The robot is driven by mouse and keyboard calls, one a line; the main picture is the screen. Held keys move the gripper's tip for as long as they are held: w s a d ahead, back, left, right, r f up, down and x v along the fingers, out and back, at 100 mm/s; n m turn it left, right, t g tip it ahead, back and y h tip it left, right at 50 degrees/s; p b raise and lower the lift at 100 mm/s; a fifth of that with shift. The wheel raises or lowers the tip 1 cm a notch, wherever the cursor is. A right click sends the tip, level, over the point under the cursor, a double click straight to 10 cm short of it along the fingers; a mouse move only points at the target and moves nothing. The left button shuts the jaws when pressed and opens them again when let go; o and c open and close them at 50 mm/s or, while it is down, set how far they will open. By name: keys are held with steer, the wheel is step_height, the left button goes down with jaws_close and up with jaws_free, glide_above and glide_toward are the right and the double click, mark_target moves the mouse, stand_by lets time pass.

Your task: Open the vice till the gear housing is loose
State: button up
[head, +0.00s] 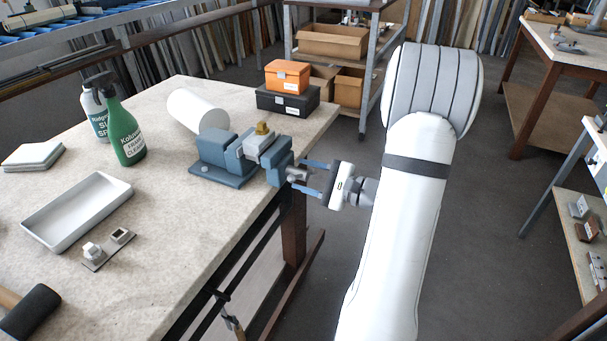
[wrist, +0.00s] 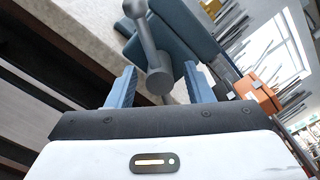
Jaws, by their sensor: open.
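The blue-grey vice (head: 218,163) stands at the right edge of the bench. A pale grey block with a brass-coloured top, which looks like the gear housing (head: 262,140), sits between its jaws; I cannot tell how tightly it is held. My gripper (head: 307,177) is at the vice's outer end, its blue fingers pointing at the screw. In the wrist view, my gripper (wrist: 161,88) is open, with the round screw end of the vice handle (wrist: 159,78) between its fingers and apparently clear of both. The handle's bar runs up to a ball end.
A white cylinder (head: 198,111) lies behind the vice, with orange (head: 288,76) and black (head: 287,100) cases beyond. A green spray bottle (head: 124,130), grey tray (head: 77,211) and small fitting (head: 108,249) are left on the bench (head: 185,235). Open floor lies right of it.

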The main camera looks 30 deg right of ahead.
steer(key=shift+w+a, duration=0.2)
jaws_close()
stand_by(0.5)
